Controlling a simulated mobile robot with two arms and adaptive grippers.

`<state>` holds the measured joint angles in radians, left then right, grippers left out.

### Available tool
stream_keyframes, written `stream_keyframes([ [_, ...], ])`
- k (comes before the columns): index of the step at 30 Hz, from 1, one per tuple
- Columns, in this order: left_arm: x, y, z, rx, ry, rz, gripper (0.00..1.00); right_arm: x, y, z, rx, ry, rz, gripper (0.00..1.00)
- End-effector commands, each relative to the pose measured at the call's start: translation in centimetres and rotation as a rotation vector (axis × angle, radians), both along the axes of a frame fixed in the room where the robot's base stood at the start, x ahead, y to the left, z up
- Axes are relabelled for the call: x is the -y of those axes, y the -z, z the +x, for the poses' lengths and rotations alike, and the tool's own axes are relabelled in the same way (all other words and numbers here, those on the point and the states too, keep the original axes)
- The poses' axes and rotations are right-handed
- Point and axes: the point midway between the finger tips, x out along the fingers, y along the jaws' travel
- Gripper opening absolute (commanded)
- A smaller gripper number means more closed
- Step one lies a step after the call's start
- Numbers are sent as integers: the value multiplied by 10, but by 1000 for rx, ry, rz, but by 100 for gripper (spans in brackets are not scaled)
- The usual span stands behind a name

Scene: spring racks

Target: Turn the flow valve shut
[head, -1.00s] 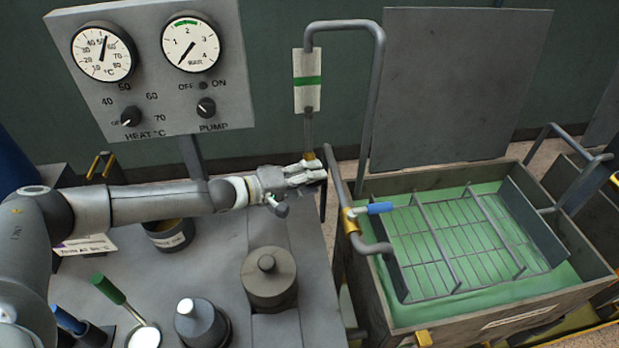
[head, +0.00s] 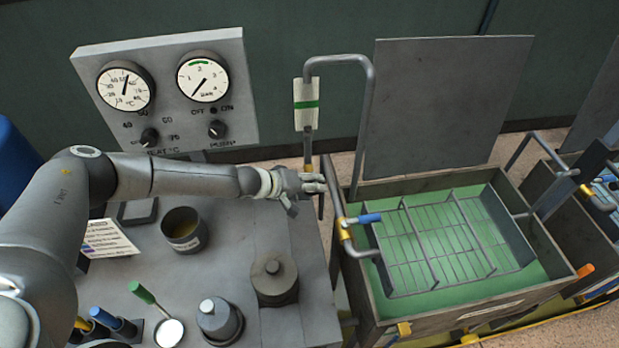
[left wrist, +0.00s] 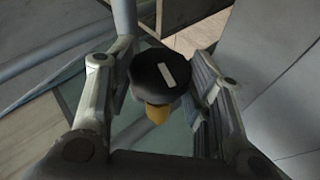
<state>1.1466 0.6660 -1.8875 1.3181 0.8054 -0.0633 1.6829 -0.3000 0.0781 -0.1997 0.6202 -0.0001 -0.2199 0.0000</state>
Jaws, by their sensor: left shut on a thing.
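In the left wrist view a round black knob (left wrist: 160,75) with a white mark on top sits on a yellow stem (left wrist: 157,112); it appears to be the flow valve. My left gripper (left wrist: 163,85) has a finger on each side of the knob and is shut on it. In the head view my left gripper (head: 314,184) is at the foot of the upright pipe with the white, green-banded flow gauge (head: 306,104). The knob is hidden there by the gripper. My right gripper is not in view.
A blue-handled lever (head: 369,218) on a pipe stands just right of my gripper, by the tank (head: 400,325) with a wire rack in green liquid. A lidded pot (head: 274,278) and an open can (head: 183,230) stand on the bench. The gauge panel (head: 165,90) is behind.

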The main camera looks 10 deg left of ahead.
Motion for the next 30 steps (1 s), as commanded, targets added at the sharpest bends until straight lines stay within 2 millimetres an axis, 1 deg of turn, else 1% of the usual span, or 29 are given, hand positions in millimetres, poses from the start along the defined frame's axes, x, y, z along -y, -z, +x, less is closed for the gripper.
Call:
stream_keyframes([
  [1,0,-3,0,-11,-1,23,23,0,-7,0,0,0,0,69],
  [6,0,-1,0,-39,-2,86,23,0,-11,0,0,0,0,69],
  [12,0,0,0,-56,-3,128,23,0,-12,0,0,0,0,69],
  [25,0,1,0,-60,-3,136,23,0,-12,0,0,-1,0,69],
  [26,-1,1,0,-60,-3,136,48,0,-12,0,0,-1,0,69],
  [30,0,0,0,-59,-3,135,66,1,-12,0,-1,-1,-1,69],
])
